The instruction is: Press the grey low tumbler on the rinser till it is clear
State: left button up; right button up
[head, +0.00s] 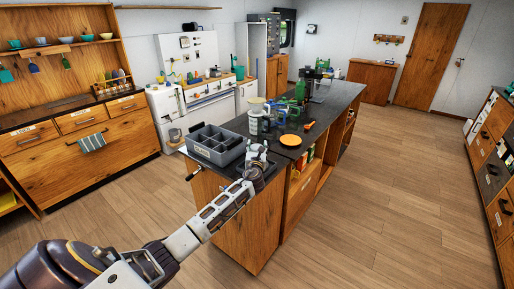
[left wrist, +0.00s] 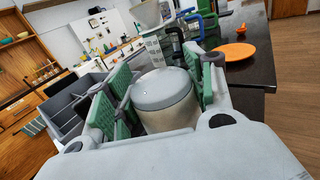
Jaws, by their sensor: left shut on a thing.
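My left gripper (head: 256,158) is over the near end of the dark island counter. In the left wrist view the gripper (left wrist: 157,88) has its green finger pads on both sides of the grey low tumbler (left wrist: 165,112) and is shut on it. The tumbler shows a flat, closed grey end toward the camera and a paler side wall. In the head view the gripper hides the tumbler. I cannot make out the rinser, so I cannot tell whether the tumbler touches it. My right gripper is not in view.
A grey divided bin (head: 216,145) stands just left of the gripper. The floor right of the island is clear.

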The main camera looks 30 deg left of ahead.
pick_arm(q)
jog(key=shift+f+b, duration=0.5)
jog(key=shift+f, duration=0.6)
dwell(2.7)
jog(key=shift+r, duration=0.15)
dwell(1.7)
jog(key=shift+r+p, duration=3.5)
jog(key=shift+p, duration=0.15)
jog(key=shift+r+p, duration=0.7)
jog(key=shift+r, duration=0.35)
